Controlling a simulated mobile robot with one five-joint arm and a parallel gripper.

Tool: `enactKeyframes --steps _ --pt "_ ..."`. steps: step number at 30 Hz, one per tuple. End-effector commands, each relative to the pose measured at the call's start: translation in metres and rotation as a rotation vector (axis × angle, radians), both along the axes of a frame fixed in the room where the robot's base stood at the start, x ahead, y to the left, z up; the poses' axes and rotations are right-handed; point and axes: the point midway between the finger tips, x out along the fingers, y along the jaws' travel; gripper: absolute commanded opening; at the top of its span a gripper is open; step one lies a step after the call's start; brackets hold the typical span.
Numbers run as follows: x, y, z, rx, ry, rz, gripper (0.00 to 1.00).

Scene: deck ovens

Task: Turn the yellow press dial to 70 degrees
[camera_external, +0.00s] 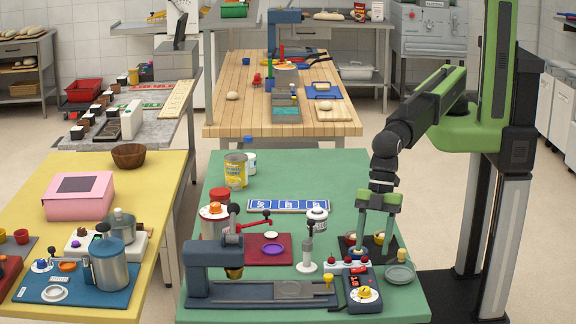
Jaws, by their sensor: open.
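A dark control box (359,300) with a red display stands at the front right of the green table, beside the dark blue press (212,265). A yellow dial (365,293) on a pale round plate sits on the box's front part. Its exact angle is too small to read. My gripper (374,246) points down above and behind the box, with its two fingers apart and nothing seen between them. The fingers are clear of the yellow dial.
Small bowls on a dark tray (347,241) lie behind the box, close to my fingers. Red-knobbed controls (347,264) and a grey-green dish (400,274) are close by. A white-based stand (307,267) is to the left. The table's right rear is clear.

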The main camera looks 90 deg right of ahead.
Motion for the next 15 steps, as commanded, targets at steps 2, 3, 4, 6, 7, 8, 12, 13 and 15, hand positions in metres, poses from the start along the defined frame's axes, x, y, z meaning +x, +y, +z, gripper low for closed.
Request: enactKeyframes --steps 2,3,4,6,7,8,12,13,15 --pt "0.004 0.008 -0.029 0.0 0.0 0.0 0.51" --pt "0.005 0.011 -0.037 0.0 0.0 0.0 0.51" --pt "0.006 0.014 -0.043 0.0 0.0 0.0 0.51" --pt "0.008 0.019 -0.058 0.0 0.0 0.0 0.51" --pt "0.009 0.022 -0.064 0.0 0.0 0.0 0.51" --pt "0.01 0.024 -0.07 0.0 0.0 0.0 0.51" --pt "0.014 0.033 -0.093 0.0 0.0 0.0 0.51" --pt "0.014 0.035 -0.095 0.0 0.0 0.0 0.51" --pt "0.015 0.037 -0.099 0.0 0.0 0.0 0.51"
